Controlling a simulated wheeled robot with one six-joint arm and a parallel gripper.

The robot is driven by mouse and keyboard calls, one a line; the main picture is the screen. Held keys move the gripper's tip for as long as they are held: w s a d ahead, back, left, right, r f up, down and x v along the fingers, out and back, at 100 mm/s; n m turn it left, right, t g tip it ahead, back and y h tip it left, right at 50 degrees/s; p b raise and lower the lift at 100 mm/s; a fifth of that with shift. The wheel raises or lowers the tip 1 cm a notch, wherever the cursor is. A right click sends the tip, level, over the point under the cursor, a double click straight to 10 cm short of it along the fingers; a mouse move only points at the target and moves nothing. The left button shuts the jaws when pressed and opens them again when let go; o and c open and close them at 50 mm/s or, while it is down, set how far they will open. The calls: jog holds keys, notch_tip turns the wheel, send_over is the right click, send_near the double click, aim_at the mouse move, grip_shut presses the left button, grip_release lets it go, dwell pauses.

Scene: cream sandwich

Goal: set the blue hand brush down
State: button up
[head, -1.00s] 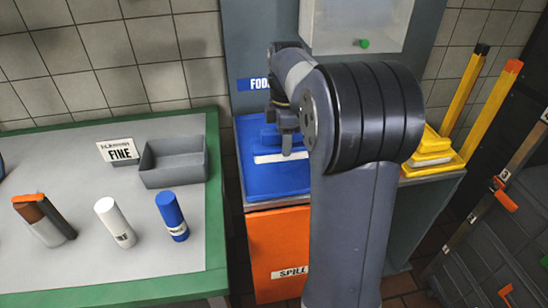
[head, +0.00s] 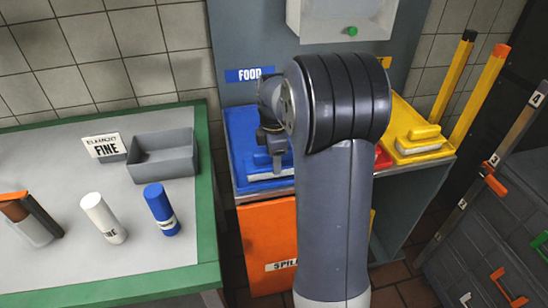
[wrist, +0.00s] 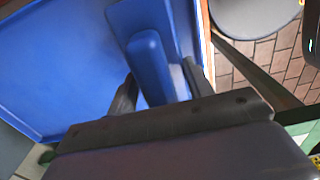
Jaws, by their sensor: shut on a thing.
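The blue hand brush (head: 262,177) has a blue body and pale bristles. My gripper (head: 277,158) is shut on it, over the front part of the blue tray (head: 243,128). In the wrist view the brush's blue handle (wrist: 150,62) sits between the two fingers of my gripper (wrist: 160,88), with the blue tray (wrist: 55,65) beneath. The brush is very low over the tray; I cannot tell if its bristles touch. My arm hides the tray's right side.
A yellow tray (head: 436,155) with a yellow brush (head: 422,139) stands to the right, with part of a red thing (head: 383,157) beside it. A FOOD label (head: 250,75) is on the panel behind. A green-edged table (head: 207,190) with a grey bin (head: 163,157) is left.

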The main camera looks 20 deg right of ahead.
jog(key=shift+f, duration=0.15)
jog(key=o, duration=0.9)
notch_tip(320, 180, up, 12)
jog(key=shift+r+p, duration=0.15)
jog(key=shift+p, duration=0.65)
